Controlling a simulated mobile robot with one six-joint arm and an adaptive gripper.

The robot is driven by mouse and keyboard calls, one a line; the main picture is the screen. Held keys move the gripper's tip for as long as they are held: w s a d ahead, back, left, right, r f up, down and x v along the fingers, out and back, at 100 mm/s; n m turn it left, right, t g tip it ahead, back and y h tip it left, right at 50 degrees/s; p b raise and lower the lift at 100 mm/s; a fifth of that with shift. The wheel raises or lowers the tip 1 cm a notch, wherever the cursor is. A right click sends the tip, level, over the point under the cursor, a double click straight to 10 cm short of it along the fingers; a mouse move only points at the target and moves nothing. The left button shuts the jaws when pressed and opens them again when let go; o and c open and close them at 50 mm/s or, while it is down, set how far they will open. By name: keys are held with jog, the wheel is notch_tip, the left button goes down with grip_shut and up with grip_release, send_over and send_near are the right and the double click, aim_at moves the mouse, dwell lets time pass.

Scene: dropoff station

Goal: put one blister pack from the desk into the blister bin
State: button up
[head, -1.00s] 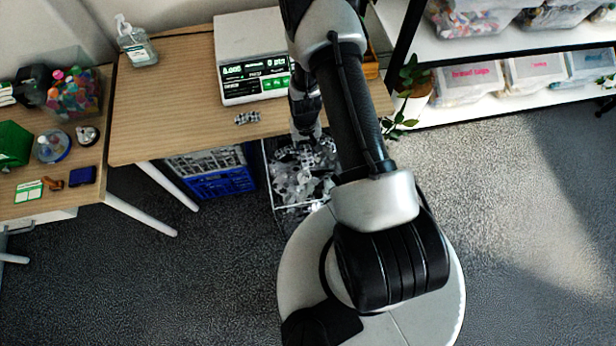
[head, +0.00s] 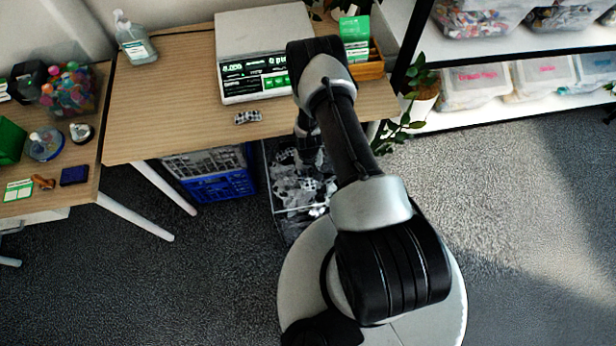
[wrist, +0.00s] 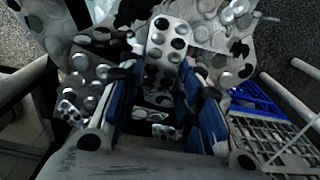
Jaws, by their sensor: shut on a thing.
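My gripper (head: 309,156) points down over the blister bin (head: 272,190), a clear-walled box on the floor at the desk's front edge. In the wrist view the blue-padded fingers (wrist: 160,88) are shut on a silver blister pack (wrist: 168,42) with dark round pockets. Many loose silver packs lie in the bin below and around it. I cannot tell whether the held pack touches them. Another small blister pack (head: 248,117) lies on the desk (head: 180,100) in front of the scale. My arm hides part of the bin.
A white scale (head: 262,40) and a sanitizer bottle (head: 134,42) stand on the desk. A blue crate (head: 220,186) is on the floor left of the bin, under the desk. A plant (head: 420,85) and shelves (head: 480,115) are at the right. Open floor lies right of my base.

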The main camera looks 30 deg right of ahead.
aim_at(308, 176)
jog(key=shift+f+b, duration=0.3)
jog(key=shift+f, duration=1.1)
jog(key=shift+f, duration=0.15)
jog(key=o, duration=0.6)
